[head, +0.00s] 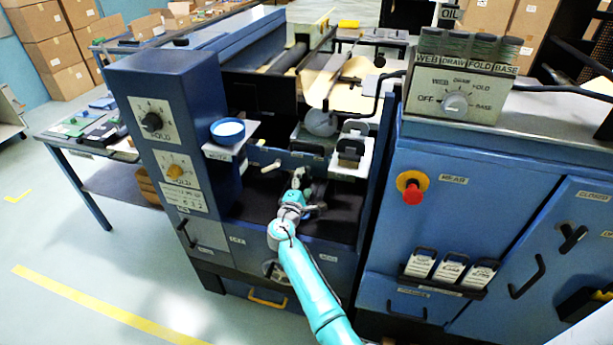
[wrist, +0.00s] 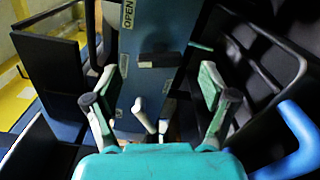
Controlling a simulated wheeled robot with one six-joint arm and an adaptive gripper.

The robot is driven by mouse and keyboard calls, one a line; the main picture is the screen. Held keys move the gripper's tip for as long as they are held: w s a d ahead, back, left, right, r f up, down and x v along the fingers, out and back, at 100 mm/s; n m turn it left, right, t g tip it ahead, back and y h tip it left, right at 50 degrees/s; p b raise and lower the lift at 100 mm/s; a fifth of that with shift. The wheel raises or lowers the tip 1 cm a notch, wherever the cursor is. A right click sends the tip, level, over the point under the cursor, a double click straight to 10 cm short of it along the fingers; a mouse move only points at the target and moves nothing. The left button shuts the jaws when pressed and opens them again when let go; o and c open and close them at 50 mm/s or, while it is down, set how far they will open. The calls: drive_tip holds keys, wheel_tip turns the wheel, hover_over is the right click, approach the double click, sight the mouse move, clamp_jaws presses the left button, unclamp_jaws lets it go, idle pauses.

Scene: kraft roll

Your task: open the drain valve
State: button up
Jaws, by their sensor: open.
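My gripper (head: 300,180) is in the dark bay at the front of the blue machine. In the wrist view its two fingers (wrist: 160,88) are spread wide with nothing held. A small pale lever (wrist: 144,116) shows between and below the fingertips, against a blue panel (wrist: 155,25) with an OPEN label; it looks like the drain valve handle, but I cannot be sure. No contact with it is visible. In the head view a short white handle (head: 268,166) sticks out in the bay, left of my gripper. I cannot tell whether it is the same part.
A blue column with dials (head: 170,140) bounds the bay on the left. A blue round dish (head: 228,130) sits on a ledge beside it. A cabinet with a red stop button (head: 412,194) stands to the right. A yellow handle (head: 267,299) is low in front. Open floor lies left.

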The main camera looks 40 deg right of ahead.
sight(305, 176)
drive_tip(key=v, duration=0.7)
drive_tip(key=shift+s, duration=0.1)
drive_tip(key=c, duration=0.7)
drive_tip(key=shift+n, duration=0.6)
drive_tip(key=shift+c, duration=0.6)
drive_tip(key=n, duration=0.3)
drive_tip(key=shift+w+r, duration=0.15)
drive_tip(key=shift+w, duration=0.1)
drive_tip(key=n, duration=0.4)
drive_tip(key=shift+w+r, duration=0.15)
drive_tip(key=w+d+n, duration=0.2)
drive_tip(key=d+n, duration=0.1)
drive_tip(key=w+d+n, duration=0.5)
drive_tip(key=n, duration=0.1)
drive_tip(key=shift+w+d+r+n, duration=0.2)
drive_tip(key=shift+d+r+n, duration=0.05)
drive_tip(key=shift+d+n, duration=0.15)
